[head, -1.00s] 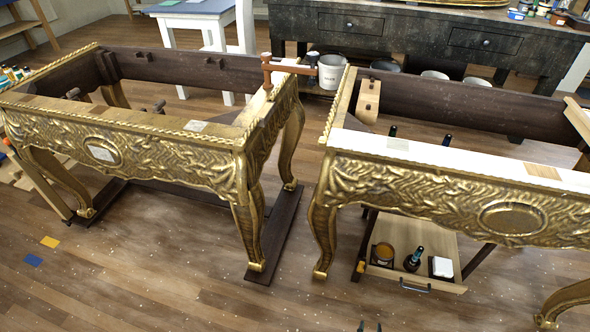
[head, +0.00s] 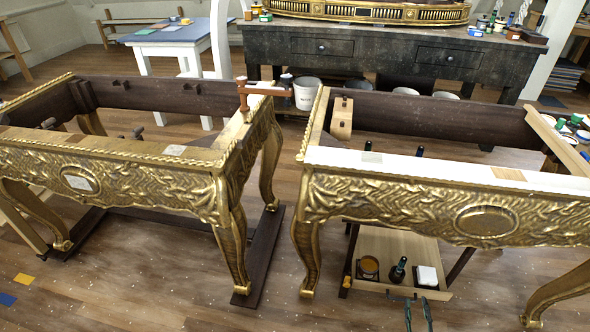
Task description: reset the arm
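The fingertips of my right gripper (head: 417,302) show at the bottom edge of the head view, right of centre. Its two dark fingers point up in the picture and stand apart, with nothing seen between them. The rest of that gripper and its arm are below the picture edge. The fingertips appear just in front of the small wooden tray (head: 372,289) under the right console; I cannot tell the exact gap. My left gripper is not in view.
Two gilt console frames stand left (head: 135,187) and right (head: 415,200), with a narrow gap between them. A dark workbench (head: 375,56) is behind. The tray holds a jar (head: 369,268), a bottle (head: 397,271) and a white block (head: 428,277). The front floor is mostly clear.

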